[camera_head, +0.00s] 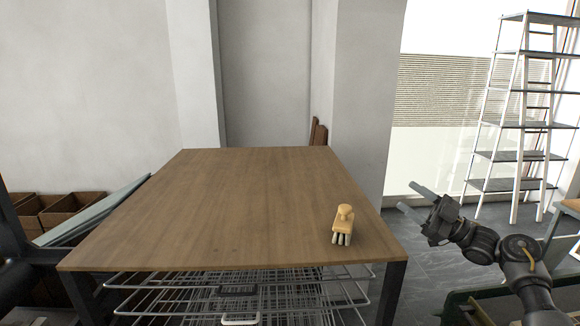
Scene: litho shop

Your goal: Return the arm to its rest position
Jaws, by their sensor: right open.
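My right gripper (413,199) is open and empty. It is beyond the right edge of the wooden table, over the dark floor, with its two grey fingers pointing left. My right arm comes in from the lower right corner. A wooden brush (343,226) with a round knob and pale bristles stands on the table near its front right corner, apart from the gripper. My left gripper is not in view.
The wooden table (230,205) is bare apart from the brush. Wire racks (240,298) sit under it. A white-framed shelf ladder (510,140) stands at back right. A green-edged crate (460,302) is at lower right.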

